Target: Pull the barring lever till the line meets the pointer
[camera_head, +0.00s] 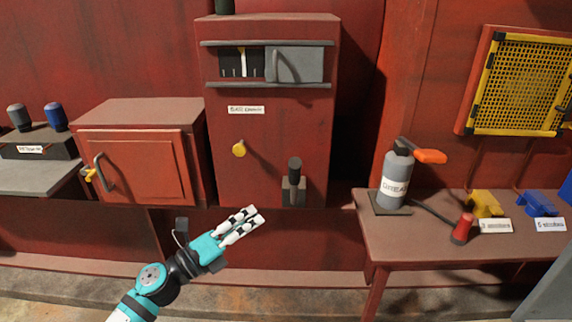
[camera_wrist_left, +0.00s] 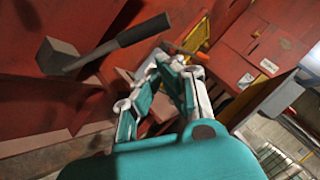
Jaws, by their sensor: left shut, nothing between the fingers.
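The barring lever (camera_head: 294,170) has a black grip and stands nearly upright from a grey block low on the red engine cabinet (camera_head: 265,155). The lever also shows in the left wrist view (camera_wrist_left: 135,33), beside the fingers. A window above has a dark scale with pale marks (camera_head: 232,64) and a yellowish upright mark (camera_head: 243,62); which is line or pointer I cannot tell. My left gripper (camera_head: 254,217) is shut and empty, below and left of the lever, apart from it. Its fingers show in the left wrist view (camera_wrist_left: 175,65). My right gripper is out of view.
A grey sliding cover (camera_head: 298,65) sits at the window's right. A yellow knob (camera_head: 239,149) is on the cabinet front. A red box (camera_head: 135,165) stands left. A right bench (camera_head: 400,235) holds a grease canister (camera_head: 396,178) and a red-ended handle (camera_head: 462,229).

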